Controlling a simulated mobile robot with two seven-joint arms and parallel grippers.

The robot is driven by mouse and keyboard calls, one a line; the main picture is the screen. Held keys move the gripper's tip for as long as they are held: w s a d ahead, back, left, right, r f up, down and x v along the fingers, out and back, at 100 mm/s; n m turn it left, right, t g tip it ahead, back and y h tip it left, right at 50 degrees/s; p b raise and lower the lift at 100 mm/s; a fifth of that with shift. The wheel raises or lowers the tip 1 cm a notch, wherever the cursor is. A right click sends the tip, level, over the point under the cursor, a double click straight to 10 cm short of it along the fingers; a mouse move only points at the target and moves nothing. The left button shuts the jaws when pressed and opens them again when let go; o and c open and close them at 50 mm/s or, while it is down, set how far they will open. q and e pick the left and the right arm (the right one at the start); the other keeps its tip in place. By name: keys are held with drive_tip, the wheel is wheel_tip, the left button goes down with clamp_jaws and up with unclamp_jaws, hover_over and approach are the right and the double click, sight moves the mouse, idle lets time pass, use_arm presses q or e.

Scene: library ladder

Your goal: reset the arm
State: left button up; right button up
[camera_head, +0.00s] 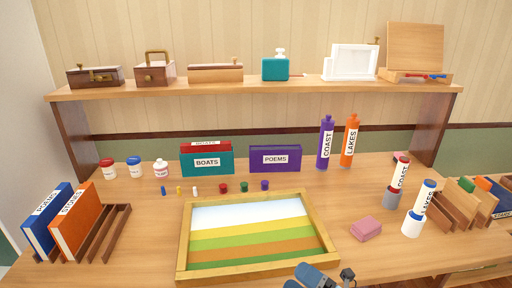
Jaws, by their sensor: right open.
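My right gripper (301,277) shows at the bottom edge of the head view, with blue fingers that are apart. It is open and nothing shows between the fingers. It is just in front of the near edge of the wooden tray (252,267). Most of my right arm is cut off below the frame. My left gripper is not in view.
The tray holds a striped picture on the desk (140,235). A pink block (366,228) and a white-and-blue cylinder (412,224) stand to its right. Books in a rack (105,235) are at left. A shelf (258,88) spans the back.

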drive_tip(key=s+d+f+m+h, duration=0.35)
drive_tip(key=f+m+h, duration=0.2)
drive_tip(key=m, duration=0.35)
drive_tip(key=s+d+f+m+g+h, duration=0.1)
drive_tip(key=s+d+f+m+h, duration=0.35)
drive_tip(key=m, duration=0.45)
drive_tip(key=s+d+f+m+h, duration=0.1)
drive_tip(key=s+f+m+h, duration=0.35)
drive_tip(key=f+m, duration=0.4)
use_arm(q)
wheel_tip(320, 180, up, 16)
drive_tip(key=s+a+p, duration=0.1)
drive_tip(key=p, duration=1.9)
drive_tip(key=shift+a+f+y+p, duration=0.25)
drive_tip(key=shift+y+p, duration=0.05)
drive_tip(key=shift+p, duration=0.05)
use_arm(e)
wheel_tip(320, 180, up, 16)
drive_tip(key=s+d, duration=0.1)
drive_tip(key=s, duration=0.1)
drive_tip(key=shift+s+d+f, duration=0.15)
drive_tip(key=shift+s+d, duration=0.05)
drive_tip(key=shift+d, duration=0.1)
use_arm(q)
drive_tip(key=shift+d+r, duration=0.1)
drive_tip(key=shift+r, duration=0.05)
use_arm(e)
drive_tip(key=shift+m+y, duration=0.25)
